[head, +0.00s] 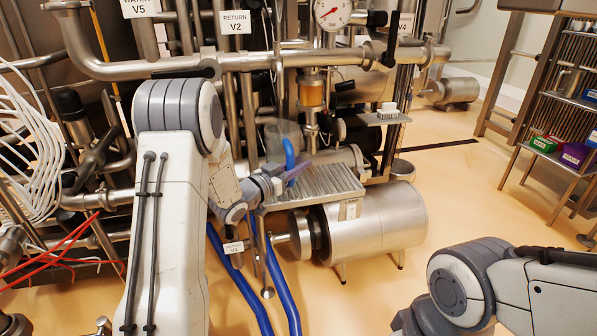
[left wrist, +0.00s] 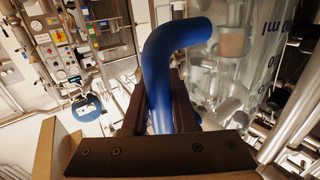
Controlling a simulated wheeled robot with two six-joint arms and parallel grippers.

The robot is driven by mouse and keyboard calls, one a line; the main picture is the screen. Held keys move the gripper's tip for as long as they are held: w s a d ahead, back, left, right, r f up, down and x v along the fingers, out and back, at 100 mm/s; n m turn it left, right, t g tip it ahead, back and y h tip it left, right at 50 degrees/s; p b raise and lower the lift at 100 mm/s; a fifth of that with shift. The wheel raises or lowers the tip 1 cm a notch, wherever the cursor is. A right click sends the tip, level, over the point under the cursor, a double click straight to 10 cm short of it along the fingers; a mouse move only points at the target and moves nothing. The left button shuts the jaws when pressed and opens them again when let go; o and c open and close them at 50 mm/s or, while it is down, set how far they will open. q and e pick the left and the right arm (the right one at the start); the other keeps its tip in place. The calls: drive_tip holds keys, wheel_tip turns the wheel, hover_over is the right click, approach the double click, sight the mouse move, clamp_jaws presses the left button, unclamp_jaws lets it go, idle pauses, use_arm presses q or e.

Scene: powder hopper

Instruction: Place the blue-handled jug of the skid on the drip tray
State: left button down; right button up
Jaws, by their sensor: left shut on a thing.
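The clear jug (head: 279,138) has a blue handle (head: 289,152) and shows upright at the back left of the ribbed metal drip tray (head: 335,184). My left gripper (head: 292,172) is shut on the blue handle. The left wrist view shows the handle (left wrist: 167,80) between the dark fingers, with the clear jug wall (left wrist: 245,60) and its printed marks to the right. The jug's base is partly hidden behind my gripper, so I cannot tell whether it touches the tray. My right arm shows at the lower right, but its gripper is out of view.
A steel motor cylinder (head: 375,222) lies under the tray. Pipes and an amber sight glass (head: 311,92) stand close behind the jug. Blue hoses (head: 283,285) run down to the floor. A shelf rack (head: 570,120) stands at the far right, with open floor before it.

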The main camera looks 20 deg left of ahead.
use_arm(q)
drive_tip(key=shift+f, duration=0.55)
drive_tip(key=shift+f, duration=0.15)
drive_tip(key=c, duration=0.7)
unclamp_jaws()
drive_tip(key=shift+r, duration=0.2)
drive_tip(key=p+v, duration=0.1)
drive_tip(key=v, duration=1.1)
drive_tip(key=shift+f, duration=0.1)
